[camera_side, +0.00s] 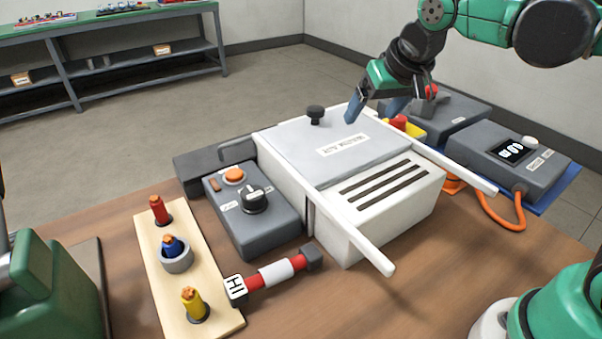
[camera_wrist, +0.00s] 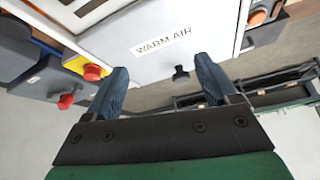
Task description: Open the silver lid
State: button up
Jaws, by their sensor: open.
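The silver lid (camera_side: 300,145) lies flat and shut on top of a white box (camera_side: 380,215). It bears a white label, which reads "WARM AIR" in the wrist view, and a black knob (camera_side: 315,113) near its far edge. The lid also shows in the wrist view (camera_wrist: 190,22), with the knob (camera_wrist: 181,73) between my fingers in the picture, nearer the right one. My gripper (camera_side: 376,110) is open and empty, above the far right part of the lid. In the side view it is to the right of the knob and apart from it.
White rails flank the box. A yellow block with a red button (camera_side: 400,123) and grey units (camera_side: 520,155) stand to its right. A grey control box (camera_side: 250,207) and a wooden board with coloured pegs (camera_side: 185,265) are to its left. The space above the lid is otherwise clear.

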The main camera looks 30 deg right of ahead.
jog(key=w+r+m+g+h, duration=0.1)
jog(key=w+m, duration=0.2)
jog(key=w, duration=0.5)
jog(key=m+g+h, duration=0.1)
jog(key=m, duration=0.2)
send_over(316, 109)
jog(key=s+a, duration=0.2)
jog(key=shift+w+d+f, duration=0.1)
jog(key=shift+d+f, duration=0.05)
jog(key=shift+f, duration=0.55)
jog(key=shift+w+f+g, duration=0.15)
jog(key=shift+g, duration=0.15)
jog(key=shift+x, duration=2.75)
grip_shut()
